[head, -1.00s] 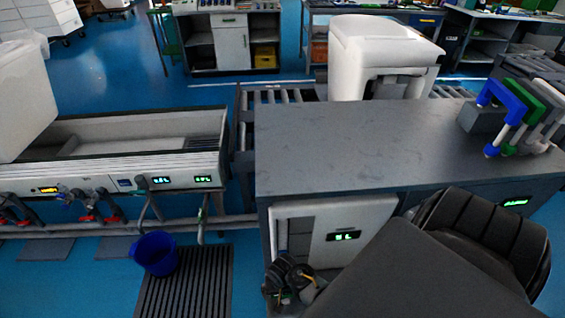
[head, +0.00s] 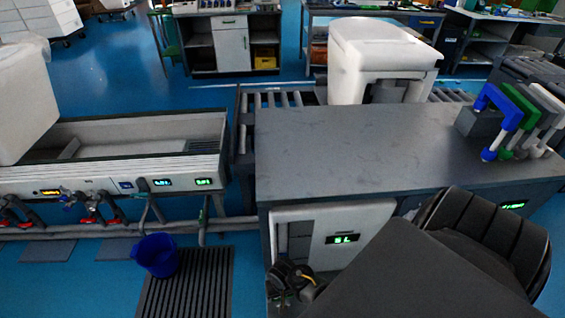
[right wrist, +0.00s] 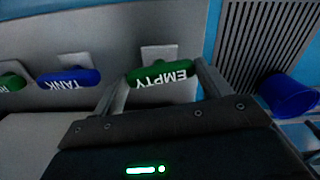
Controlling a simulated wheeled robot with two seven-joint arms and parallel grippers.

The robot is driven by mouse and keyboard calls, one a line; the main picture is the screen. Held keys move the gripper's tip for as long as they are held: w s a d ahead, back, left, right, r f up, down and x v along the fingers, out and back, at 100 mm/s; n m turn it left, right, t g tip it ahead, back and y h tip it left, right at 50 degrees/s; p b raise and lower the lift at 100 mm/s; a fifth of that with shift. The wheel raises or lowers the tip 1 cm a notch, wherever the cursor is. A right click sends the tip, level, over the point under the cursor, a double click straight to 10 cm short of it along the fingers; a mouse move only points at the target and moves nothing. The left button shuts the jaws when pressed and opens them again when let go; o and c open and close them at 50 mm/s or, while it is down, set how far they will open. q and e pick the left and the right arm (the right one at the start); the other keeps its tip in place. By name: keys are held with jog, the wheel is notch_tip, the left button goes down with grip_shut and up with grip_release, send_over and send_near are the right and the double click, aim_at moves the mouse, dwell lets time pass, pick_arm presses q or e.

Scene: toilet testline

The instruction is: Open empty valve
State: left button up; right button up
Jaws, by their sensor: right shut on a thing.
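The green valve handle marked EMPTY (right wrist: 146,74) sits on a light mount on the grey panel in the right wrist view. My right gripper (right wrist: 161,76) has its two fingers on either side of this handle and is shut on it. The lettering appears upside down. In the head view, my dark right arm covers the lower right, and the EMPTY handle cannot be made out. My left gripper is not in view.
A blue handle marked TANK (right wrist: 68,76) and another green handle (right wrist: 12,82) are beside EMPTY. A blue bucket (head: 155,256) stands by a dark floor grate (head: 205,285). A grey worktop (head: 340,150) stands above the cabinet with a green display (head: 342,239).

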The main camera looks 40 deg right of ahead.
jog(key=shift+r+n+p, duration=0.25)
jog(key=shift+n+p, duration=0.1)
jog(key=shift+n, duration=0.15)
jog(key=shift+f+n+p, duration=0.1)
jog(key=shift+n+p, duration=0.75)
jog(key=shift+n, duration=0.75)
jog(key=shift+n+p, duration=0.3)
jog(key=shift+p, duration=0.05)
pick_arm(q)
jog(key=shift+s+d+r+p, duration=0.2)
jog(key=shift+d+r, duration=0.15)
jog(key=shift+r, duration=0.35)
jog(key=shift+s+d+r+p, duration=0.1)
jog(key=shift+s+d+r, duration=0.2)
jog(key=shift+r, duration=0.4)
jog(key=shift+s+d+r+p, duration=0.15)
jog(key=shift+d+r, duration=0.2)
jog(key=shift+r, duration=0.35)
pick_arm(e)
jog(key=shift+f+n, duration=0.15)
jog(key=shift+n, duration=0.95)
jog(key=o, duration=1)
